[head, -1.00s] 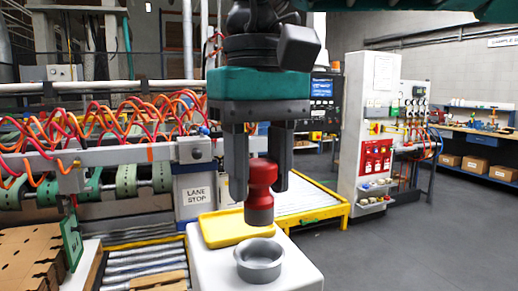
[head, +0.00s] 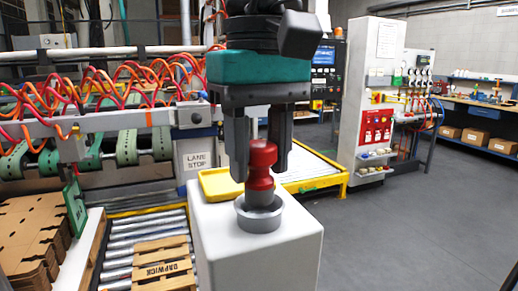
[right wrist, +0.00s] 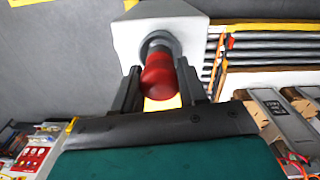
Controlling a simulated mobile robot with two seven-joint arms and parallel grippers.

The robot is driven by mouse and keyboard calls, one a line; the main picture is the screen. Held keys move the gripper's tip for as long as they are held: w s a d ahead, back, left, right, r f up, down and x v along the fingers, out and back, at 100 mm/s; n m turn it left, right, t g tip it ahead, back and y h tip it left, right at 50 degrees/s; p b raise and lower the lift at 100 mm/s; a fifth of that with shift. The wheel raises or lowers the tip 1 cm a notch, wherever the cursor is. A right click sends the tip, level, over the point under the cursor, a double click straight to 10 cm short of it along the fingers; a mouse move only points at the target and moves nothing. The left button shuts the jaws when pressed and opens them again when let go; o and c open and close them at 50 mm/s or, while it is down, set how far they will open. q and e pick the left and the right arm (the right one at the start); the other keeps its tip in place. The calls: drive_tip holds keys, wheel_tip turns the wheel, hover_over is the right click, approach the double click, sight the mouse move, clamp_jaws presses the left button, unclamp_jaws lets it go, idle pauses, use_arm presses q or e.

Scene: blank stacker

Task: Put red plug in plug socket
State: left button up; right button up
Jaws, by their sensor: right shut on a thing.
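The red plug (head: 262,158) has a red knobbed top and a dark grey lower end. My right gripper (head: 260,172) points down and is shut on the plug, holding it upright between its fingers. The plug socket (head: 259,220) is a grey round cup on top of a white pedestal. The plug's grey end shows within the socket's rim; how deep it sits I cannot tell. In the right wrist view the red plug (right wrist: 158,78) is between the fingers, in front of the grey socket ring (right wrist: 157,38). My left gripper is not in view.
The white pedestal (head: 270,262) has a yellow tray (head: 218,184) behind the socket. A roller conveyor (head: 122,240) with a wooden pallet (head: 161,262) and cardboard stacks (head: 30,235) is at left. A white control cabinet (head: 365,95) stands at back right. The floor at right is clear.

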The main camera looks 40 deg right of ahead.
drive_tip(key=shift+f+b, duration=0.8)
drive_tip(key=shift+f, duration=0.4)
idle(0.5)
drive_tip(key=o, duration=1.2)
drive_tip(key=shift+c, duration=0.2)
wheel_tip(320, 180, up, 13)
drive_tip(key=p, duration=0.2)
drive_tip(key=shift+p, duration=0.35)
